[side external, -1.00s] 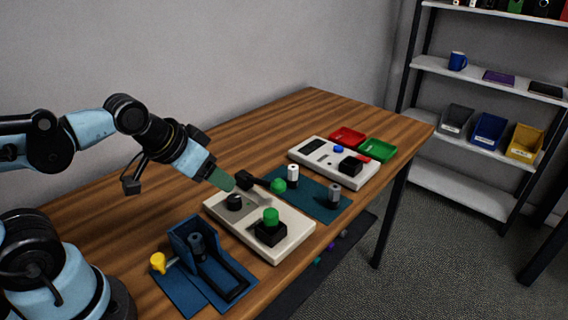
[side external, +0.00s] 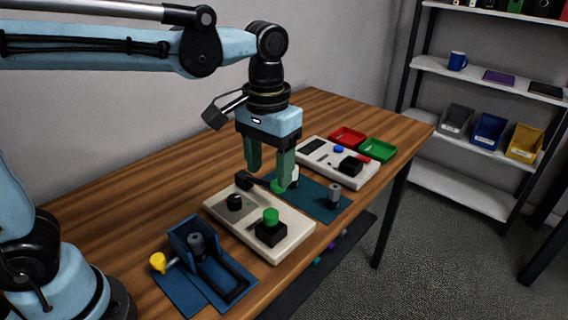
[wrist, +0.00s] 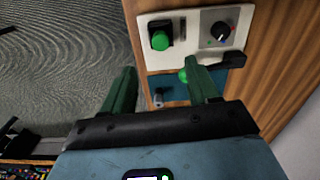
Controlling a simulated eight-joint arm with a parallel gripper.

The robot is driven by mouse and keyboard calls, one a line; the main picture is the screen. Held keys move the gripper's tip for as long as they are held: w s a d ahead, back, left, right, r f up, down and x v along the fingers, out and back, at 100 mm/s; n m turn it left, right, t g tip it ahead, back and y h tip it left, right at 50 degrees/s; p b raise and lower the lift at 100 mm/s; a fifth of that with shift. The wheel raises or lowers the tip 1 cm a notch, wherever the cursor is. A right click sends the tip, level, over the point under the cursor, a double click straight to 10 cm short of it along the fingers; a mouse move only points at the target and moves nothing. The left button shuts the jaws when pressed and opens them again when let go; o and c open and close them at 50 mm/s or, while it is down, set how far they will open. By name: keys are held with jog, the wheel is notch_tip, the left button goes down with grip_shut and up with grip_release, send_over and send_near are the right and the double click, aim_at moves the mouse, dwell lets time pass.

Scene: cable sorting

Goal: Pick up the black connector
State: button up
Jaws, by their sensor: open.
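No thing is plainly a black connector. The nearest match is a dark grey upright cylinder (side external: 335,193) on the teal mat (side external: 318,205); it also shows small in the wrist view (wrist: 158,98). A white cylinder (side external: 295,174) on the same mat is partly hidden by my right finger. My gripper (side external: 269,178) points down with its green fingers apart and nothing held. It is above the near panel's far edge and the mat, left of the grey cylinder. In the wrist view, my gripper (wrist: 163,70) has the panel and mat beyond its fingers.
The near panel (side external: 291,248) carries a black knob (side external: 235,202), a green button (side external: 271,216) and a black lever with a green ball (side external: 278,187). A blue fixture (side external: 182,287) stands at the front. A second panel (side external: 312,157) and red (side external: 347,136) and green trays (side external: 377,150) lie beyond.

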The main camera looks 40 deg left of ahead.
aim_at(271, 213)
jog(key=shift+f, duration=5.8)
grip_shut()
jog(key=shift+r, duration=0.2)
